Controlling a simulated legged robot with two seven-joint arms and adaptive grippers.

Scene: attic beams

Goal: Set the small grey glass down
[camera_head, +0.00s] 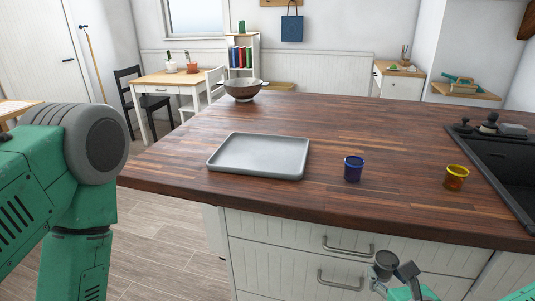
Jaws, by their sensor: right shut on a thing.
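My right gripper (396,270) is low at the bottom right, in front of the counter's white drawers. It is shut on a small grey round thing, which looks like the small grey glass (385,260); the glass is small in view and partly hidden by the fingers. It is held off the counter, below the height of the wooden top and on the near side of its front edge. My left arm fills the left side, but its gripper is out of view.
A dark sink (500,158) is at the right. The counter is clear between the cups and behind them.

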